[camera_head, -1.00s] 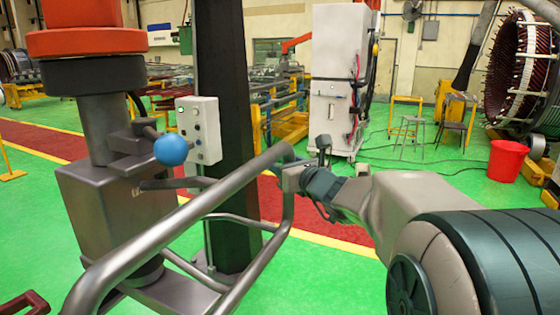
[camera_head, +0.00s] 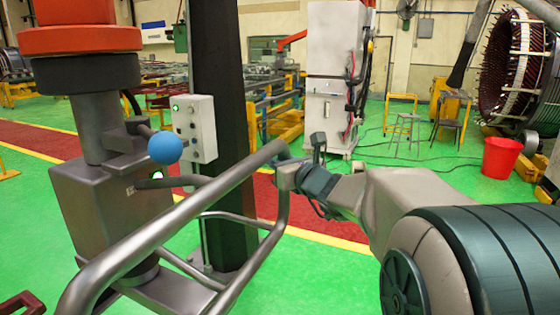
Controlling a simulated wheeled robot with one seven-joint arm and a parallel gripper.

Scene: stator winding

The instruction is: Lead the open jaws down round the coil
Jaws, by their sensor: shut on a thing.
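My gripper (camera_head: 283,172) is at the bend of a grey tubular handle frame (camera_head: 165,235) and is shut on its tube. The fingertips are small and partly hidden by the tube. The frame belongs to a grey machine head (camera_head: 105,205) with a blue ball knob (camera_head: 165,147). No coil shows clearly. A dark red bar-like piece (camera_head: 20,304) shows at the bottom left edge, cut off by the picture; I cannot tell whether it is a coil.
A dark column (camera_head: 222,110) with a control box (camera_head: 195,128) stands behind the handle. A white cabinet (camera_head: 335,70), stools (camera_head: 405,125), a red bucket (camera_head: 501,157) and a large stator ring (camera_head: 515,65) stand farther back. The green floor between is open.

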